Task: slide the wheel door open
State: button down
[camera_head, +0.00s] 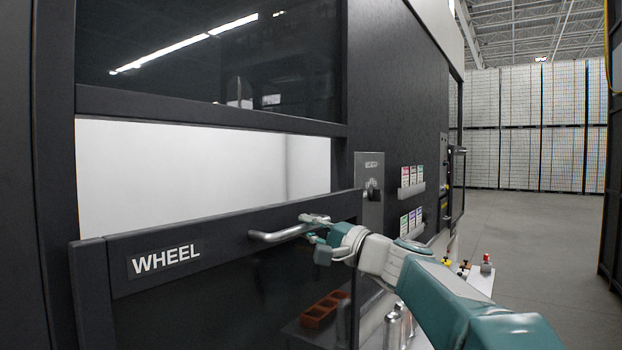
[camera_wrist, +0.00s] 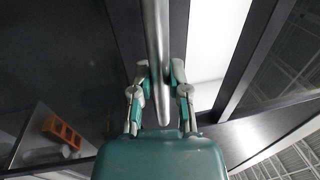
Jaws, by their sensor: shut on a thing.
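The wheel door (camera_head: 200,225) is a dark framed panel with a white WHEEL label (camera_head: 165,259). Its top rail sits below the upper window frame, and a wide gap above it shows a bright white interior. A silver bar handle (camera_head: 275,236) is fixed on the rail. My gripper (camera_head: 318,226) is at the handle's right end, shut on it. In the wrist view the two fingers of my gripper (camera_wrist: 158,82) stand on both sides of the handle bar (camera_wrist: 156,30), near its end. The door's lower part is cut off in the head view.
An orange tray (camera_head: 325,308) shows through the dark panel, low down. To the right are a small knob panel (camera_head: 371,190), card holders (camera_head: 411,185) and a console with coloured buttons (camera_head: 481,279). The floor (camera_head: 535,225) at the right is clear.

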notch_tip(320, 180, down, 40)
jog(key=shift+r, duration=0.1)
jog(key=c, duration=0.6)
grip_release()
jog(key=shift+w+a, duration=0.1)
jog(key=shift+a, duration=0.05)
jog(key=v, duration=1.2)
jog(key=shift+a, duration=0.1)
